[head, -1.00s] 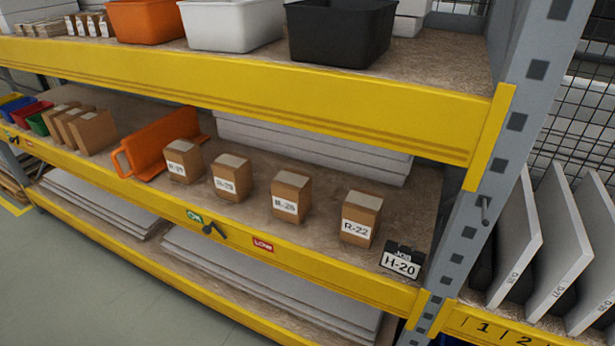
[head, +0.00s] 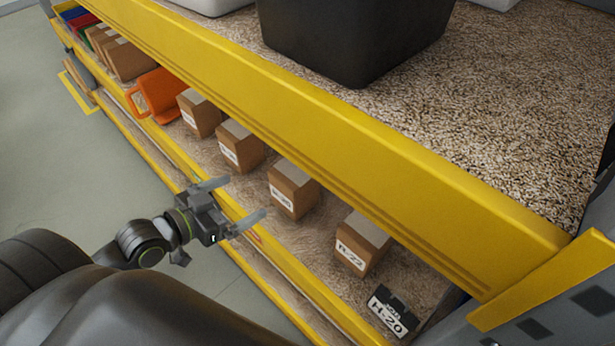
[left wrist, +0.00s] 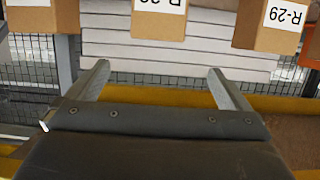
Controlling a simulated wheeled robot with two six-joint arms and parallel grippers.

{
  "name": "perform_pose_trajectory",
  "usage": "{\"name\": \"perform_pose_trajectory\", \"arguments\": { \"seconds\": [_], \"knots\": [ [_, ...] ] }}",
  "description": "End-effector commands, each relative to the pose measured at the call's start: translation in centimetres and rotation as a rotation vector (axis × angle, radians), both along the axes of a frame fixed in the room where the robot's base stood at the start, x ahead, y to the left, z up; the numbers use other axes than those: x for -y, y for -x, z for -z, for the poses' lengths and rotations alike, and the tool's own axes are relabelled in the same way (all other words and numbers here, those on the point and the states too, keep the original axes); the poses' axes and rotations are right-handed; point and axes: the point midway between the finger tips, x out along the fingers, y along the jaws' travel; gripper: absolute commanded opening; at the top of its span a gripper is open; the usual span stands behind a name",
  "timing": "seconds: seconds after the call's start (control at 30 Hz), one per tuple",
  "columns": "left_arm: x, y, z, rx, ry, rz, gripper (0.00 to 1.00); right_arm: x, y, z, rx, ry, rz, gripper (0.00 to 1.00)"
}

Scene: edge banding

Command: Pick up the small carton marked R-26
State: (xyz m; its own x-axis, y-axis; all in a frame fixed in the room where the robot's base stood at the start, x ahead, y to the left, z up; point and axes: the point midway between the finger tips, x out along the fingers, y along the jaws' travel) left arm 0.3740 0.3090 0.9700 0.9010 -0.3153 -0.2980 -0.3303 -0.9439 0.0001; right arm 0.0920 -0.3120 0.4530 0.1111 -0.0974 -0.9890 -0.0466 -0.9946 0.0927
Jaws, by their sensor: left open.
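Brown cartons with white labels stand in a row on the middle shelf. The third from the left (head: 293,190) has a small label that seems to read R-26; its last digit is hard to read. To its left is the R-29 carton (head: 240,147), to its right the R-22 carton (head: 362,244). My left gripper (head: 238,200) is open and empty in front of the row, pointing at the shelf and apart from the cartons. In the left wrist view the open fingers (left wrist: 158,70) point towards a middle carton (left wrist: 160,18), its label cut off, with R-29 (left wrist: 268,22) at right.
A yellow upper beam (head: 330,130) overhangs the row and a black bin (head: 345,40) sits above it. An orange holder (head: 157,95) is left of the row. The lower beam runs below the gripper.

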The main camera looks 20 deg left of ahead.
Motion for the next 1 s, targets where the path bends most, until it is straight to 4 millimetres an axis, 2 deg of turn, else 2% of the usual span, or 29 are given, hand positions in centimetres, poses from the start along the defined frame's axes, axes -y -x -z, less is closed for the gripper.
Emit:
{"name": "perform_pose_trajectory", "arguments": {
  "seconds": [0.23,0.6,0.87,1.0],
  "knots": [
    [1.2,-3.6,1.1,0.006,0.006,-0.003,1.0,-0.9,1.8,0.6,-0.025,-0.012,0.008,0.36],
    [3.3,-9.4,2.9,0.001,0.004,-0.002,1.0,-1.0,0.4,0.0,-0.006,-0.013,0.005,0.36],
    [4.0,-11.0,3.4,0.001,0.002,-0.002,1.0,-0.5,0.4,-0.5,-0.005,-0.007,0.003,0.36],
    [4.9,-12.6,3.5,0.0,0.005,-0.002,1.0,-0.4,0.4,-1.5,-0.006,-0.005,0.003,0.36]
  ]
}}
